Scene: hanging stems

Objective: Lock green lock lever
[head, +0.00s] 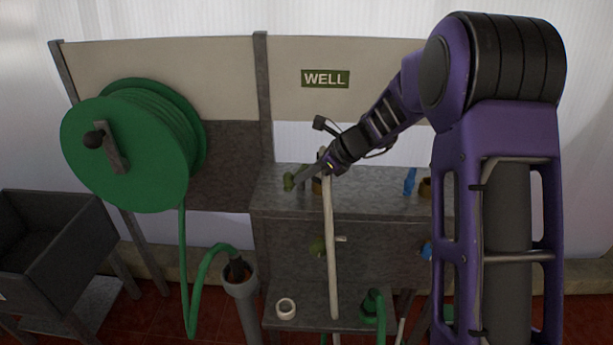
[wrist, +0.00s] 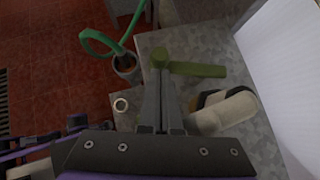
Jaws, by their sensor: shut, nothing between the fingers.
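The green lock lever (wrist: 200,69) is an olive bar on the grey bench top in the wrist view. It has a round knob at its left end and points right. In the head view its green end (head: 289,181) shows at the bench's left part, and the rest is hidden by my gripper. My gripper (wrist: 161,82) is shut and empty, with its fingertips beside the knob end; I cannot tell whether they touch it. In the head view my gripper (head: 304,179) reaches down-left to the lever.
A pale hose (head: 331,250) hangs in front of the bench (head: 275,205), close to my gripper. Its thick pale end (wrist: 230,110) lies right of my fingers. A blue lever (head: 410,181) stands right. A green hose reel (head: 130,150) is left.

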